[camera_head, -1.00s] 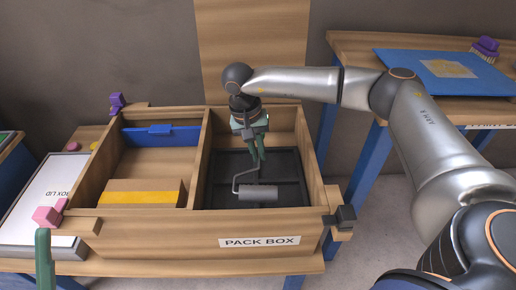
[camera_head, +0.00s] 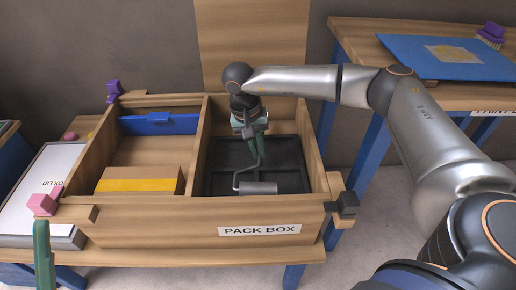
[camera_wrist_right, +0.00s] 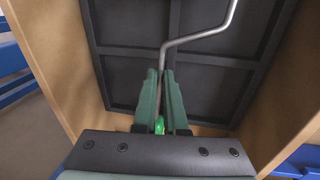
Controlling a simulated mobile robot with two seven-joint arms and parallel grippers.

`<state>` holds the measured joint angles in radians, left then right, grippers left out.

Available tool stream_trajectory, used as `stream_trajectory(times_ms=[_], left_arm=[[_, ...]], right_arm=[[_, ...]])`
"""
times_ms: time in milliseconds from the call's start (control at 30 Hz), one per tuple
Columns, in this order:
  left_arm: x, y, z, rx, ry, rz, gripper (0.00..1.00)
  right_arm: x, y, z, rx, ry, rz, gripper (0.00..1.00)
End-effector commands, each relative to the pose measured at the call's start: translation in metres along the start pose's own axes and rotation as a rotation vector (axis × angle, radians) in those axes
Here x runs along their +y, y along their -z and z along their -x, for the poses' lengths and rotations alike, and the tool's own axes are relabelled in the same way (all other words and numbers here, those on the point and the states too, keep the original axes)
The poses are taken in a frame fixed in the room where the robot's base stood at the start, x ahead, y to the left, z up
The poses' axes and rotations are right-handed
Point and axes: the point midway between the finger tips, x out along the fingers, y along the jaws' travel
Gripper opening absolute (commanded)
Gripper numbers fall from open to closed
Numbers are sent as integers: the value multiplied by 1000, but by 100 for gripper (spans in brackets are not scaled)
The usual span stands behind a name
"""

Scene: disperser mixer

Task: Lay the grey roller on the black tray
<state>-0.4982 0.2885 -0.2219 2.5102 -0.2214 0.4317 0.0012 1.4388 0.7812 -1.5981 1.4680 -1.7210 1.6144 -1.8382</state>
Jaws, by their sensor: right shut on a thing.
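The grey roller (camera_head: 258,188) is at the front end of its bent wire frame, over the front part of the black tray (camera_head: 218,162) in the pack box's right compartment. My right gripper (camera_head: 257,155) points down into that compartment and is shut on the roller's handle end. In the right wrist view, its green fingers (camera_wrist_right: 167,75) grip the wire and a bright green bit shows between them; the roller itself is out of frame. I cannot tell whether the roller touches the tray. A green finger of my left gripper (camera_head: 42,255) shows at the lower left.
The pack box (camera_head: 155,220) has a wooden divider (camera_head: 197,150). Its left compartment holds a yellow-banded box (camera_head: 138,182) and a blue piece (camera_head: 158,124). The compartment walls stand close around my right gripper.

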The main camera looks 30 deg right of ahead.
Motion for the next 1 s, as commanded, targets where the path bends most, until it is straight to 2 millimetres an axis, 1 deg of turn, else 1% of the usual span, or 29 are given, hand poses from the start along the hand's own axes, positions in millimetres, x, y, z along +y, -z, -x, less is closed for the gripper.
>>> stream_trajectory(times_ms=[967, 1000], left_arm=[[4, -8, 8, 0, -1, 0, 92], [4, -7, 8, 0, -1, 0, 92]], right_arm=[[-4, 0, -19, 1, 1, 0, 0], [-4, 0, -18, 1, 2, 0, 14]])
